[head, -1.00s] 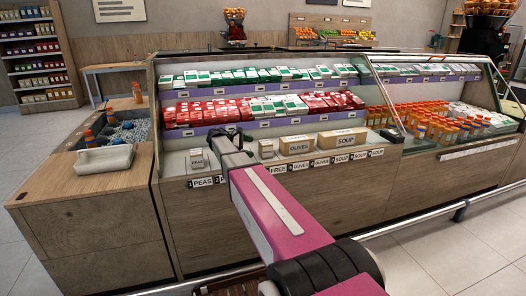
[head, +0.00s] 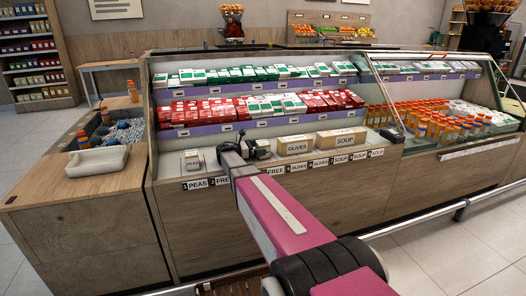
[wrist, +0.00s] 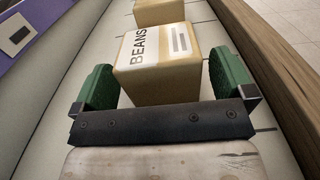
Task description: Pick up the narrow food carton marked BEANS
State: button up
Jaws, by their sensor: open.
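The BEANS carton (wrist: 157,62) is a narrow tan box with a white label on top, standing on the pale shelf in the wrist view. My gripper (wrist: 160,76) is open, with one green finger on each side of the carton. Small gaps show between the fingers and its sides. In the head view my gripper (head: 258,148) is at the front shelf, left of the OLIVES carton (head: 294,146), and largely hides the BEANS carton.
Another tan carton (wrist: 160,12) stands just beyond in the wrist view. The PEAS carton (head: 192,160) is to the left and the SOUP carton (head: 341,138) to the right. Red and green packs (head: 262,106) fill the shelves above. A light wooden edge (wrist: 262,60) runs along the right side.

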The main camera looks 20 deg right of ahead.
aim_at(264, 146)
jog(key=shift+d, duration=1.55)
jog(key=c, duration=1)
jog(key=shift+r, duration=0.2)
